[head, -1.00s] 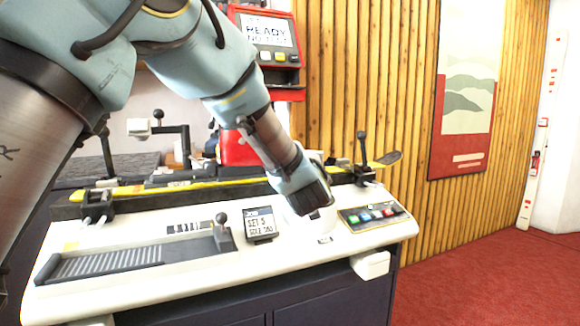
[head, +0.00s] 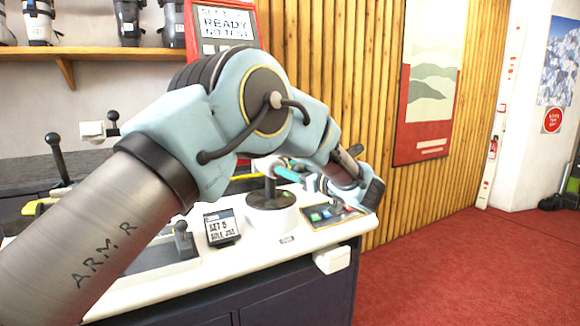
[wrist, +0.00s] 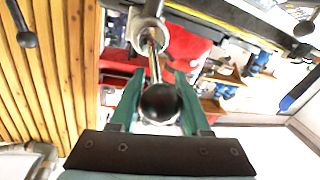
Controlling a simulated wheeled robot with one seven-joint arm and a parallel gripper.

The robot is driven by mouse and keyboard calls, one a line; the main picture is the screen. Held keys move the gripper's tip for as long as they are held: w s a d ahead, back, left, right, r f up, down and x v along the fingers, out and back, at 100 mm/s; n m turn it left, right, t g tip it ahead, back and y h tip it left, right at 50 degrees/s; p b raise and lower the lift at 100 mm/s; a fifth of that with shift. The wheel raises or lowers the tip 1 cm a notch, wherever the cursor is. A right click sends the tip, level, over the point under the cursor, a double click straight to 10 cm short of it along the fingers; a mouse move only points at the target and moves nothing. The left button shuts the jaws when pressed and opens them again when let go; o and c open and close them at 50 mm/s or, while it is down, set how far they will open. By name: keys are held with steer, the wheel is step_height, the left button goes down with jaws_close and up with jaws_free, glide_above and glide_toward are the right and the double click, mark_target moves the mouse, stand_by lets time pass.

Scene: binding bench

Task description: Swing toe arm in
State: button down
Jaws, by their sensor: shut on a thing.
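In the wrist view, my gripper (wrist: 158,88) has its two green fingers on either side of a black ball knob (wrist: 160,104) and is shut on it. The knob sits on a thin metal rod (wrist: 154,66) that runs to a pale round fitting (wrist: 146,30). In the head view, my gripper (head: 287,173) shows small and partly hidden behind my bent arm, above a white drum (head: 271,218) with a dark top and an upright black post (head: 269,188). The knob is hidden there, and I cannot tell how the toe arm joins the post.
The white bench carries a small display (head: 222,228), a button panel (head: 333,214) and a short lever (head: 183,240). A red machine (head: 222,25) with a screen stands behind. A white block (head: 92,130) with a dark knob is at the left. Red floor (head: 470,270) is clear at the right.

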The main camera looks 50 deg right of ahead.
steer(key=shift+d+r, duration=0.1)
steer(key=shift+r, duration=0.2)
steer(key=shift+c, duration=1.9)
jaws_free()
steer(key=shift+f, duration=0.15)
steer(key=shift+s+f, duration=0.1)
steer(key=shift+s, duration=0.35)
steer(key=s+a+b, duration=0.1)
steer(key=s, duration=0.8)
steer(key=shift+s+a+b, duration=0.3)
steer(key=shift+s+b, duration=0.05)
steer(key=shift+b, duration=0.05)
